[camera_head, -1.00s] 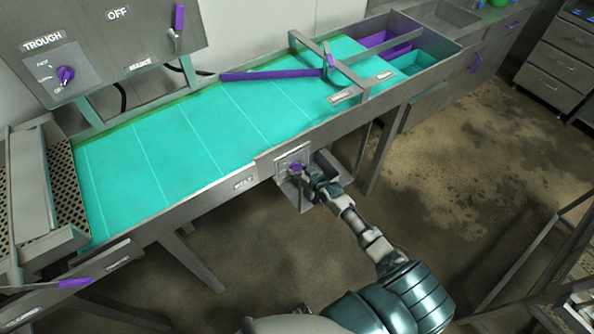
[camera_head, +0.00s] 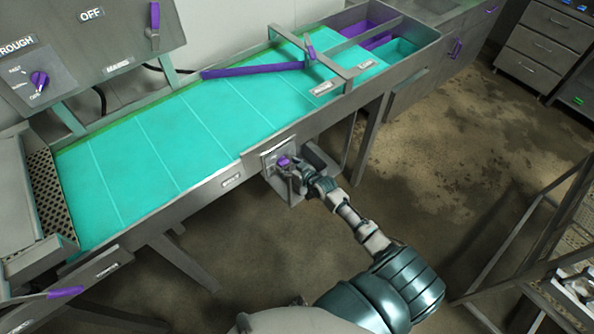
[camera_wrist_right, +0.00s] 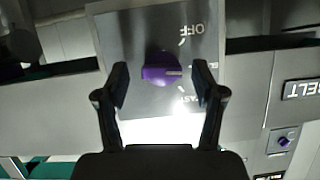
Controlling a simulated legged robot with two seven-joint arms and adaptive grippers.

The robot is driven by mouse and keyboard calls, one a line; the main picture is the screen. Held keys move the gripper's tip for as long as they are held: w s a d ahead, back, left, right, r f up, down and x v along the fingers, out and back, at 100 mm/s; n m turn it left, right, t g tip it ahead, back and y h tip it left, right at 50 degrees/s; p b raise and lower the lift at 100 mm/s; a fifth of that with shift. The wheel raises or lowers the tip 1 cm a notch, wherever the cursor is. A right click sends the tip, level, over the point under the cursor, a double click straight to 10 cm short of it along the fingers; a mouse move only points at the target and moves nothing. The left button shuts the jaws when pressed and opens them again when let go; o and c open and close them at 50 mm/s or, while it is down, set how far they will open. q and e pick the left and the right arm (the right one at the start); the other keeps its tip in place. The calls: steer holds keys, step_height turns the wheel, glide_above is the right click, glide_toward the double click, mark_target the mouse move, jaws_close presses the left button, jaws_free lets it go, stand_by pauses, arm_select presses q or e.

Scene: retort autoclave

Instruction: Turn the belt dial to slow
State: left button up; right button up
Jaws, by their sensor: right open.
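The belt dial (camera_head: 284,161) is a purple knob on a small grey panel on the conveyor's front side. In the right wrist view the dial (camera_wrist_right: 160,70) shows a pale pointer mark facing right, towards a label partly hidden by a finger. OFF is readable above that label and FAST below it. My right gripper (camera_wrist_right: 161,82) is open, with one finger on each side of the dial in that picture and a gap on both sides. In the head view my right gripper (camera_head: 301,172) is just right of the dial. My left gripper is not in view.
The teal conveyor belt (camera_head: 170,140) runs above the panel, with a purple diverter arm (camera_head: 250,71) across it. Another purple dial (camera_head: 39,80) sits on the trough panel at upper left. A metal rack (camera_head: 530,240) stands at right. The floor between is clear.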

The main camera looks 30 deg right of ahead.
steer(key=v, duration=0.9)
steer(key=shift+s, duration=0.25)
steer(key=shift+r, duration=0.1)
